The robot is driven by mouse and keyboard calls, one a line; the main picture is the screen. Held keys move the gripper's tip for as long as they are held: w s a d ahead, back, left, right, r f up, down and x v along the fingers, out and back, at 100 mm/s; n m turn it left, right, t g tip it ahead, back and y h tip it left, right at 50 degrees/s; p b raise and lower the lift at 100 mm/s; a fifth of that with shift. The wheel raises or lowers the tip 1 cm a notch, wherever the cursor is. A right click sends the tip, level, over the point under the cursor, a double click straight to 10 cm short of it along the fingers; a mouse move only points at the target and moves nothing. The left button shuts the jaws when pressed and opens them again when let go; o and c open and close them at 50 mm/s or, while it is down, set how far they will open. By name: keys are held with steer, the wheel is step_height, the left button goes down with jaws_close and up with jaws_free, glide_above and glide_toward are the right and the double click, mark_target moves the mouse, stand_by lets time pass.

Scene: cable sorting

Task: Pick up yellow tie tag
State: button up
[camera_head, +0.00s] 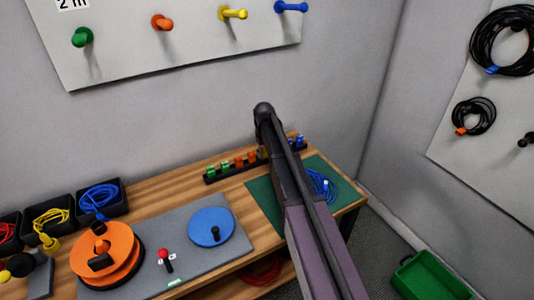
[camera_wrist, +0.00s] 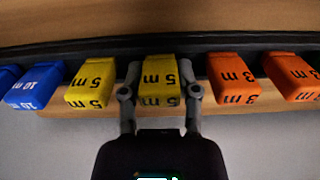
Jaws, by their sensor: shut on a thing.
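The yellow tie tag (camera_wrist: 160,92), marked "5 m", stands in a black rack (camera_wrist: 225,58) in the wrist view. My gripper (camera_wrist: 160,74) has one finger on each side of this tag and is shut on it. A second yellow "5 m" tag (camera_wrist: 90,84) stands just to the left, outside the fingers. In the head view my arm covers most of the yellow tags at the rack (camera_head: 228,170).
Orange "3 m" tags (camera_wrist: 233,82) stand close on the right and blue "10 m" tags (camera_wrist: 35,88) on the left. A blue cable coil (camera_head: 322,187) lies on the green mat (camera_head: 262,200). An orange reel (camera_head: 105,250) and a blue disc (camera_head: 205,224) occupy the grey mat.

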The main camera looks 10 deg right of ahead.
steer(key=shift+r, duration=0.15)
step_height(320, 180, up, 3)
steer(key=p, duration=0.3)
steer(key=s, duration=0.5)
steer(key=s+d+r+p, duration=0.1)
steer(key=s, duration=0.4)
steer(key=s+d+p, duration=0.1)
steer(key=s, duration=0.4)
steer(key=shift+s+d+r, duration=0.15)
steer(key=shift+s+r, duration=0.15)
steer(key=shift+s, duration=0.15)
steer(key=shift+d, duration=0.1)
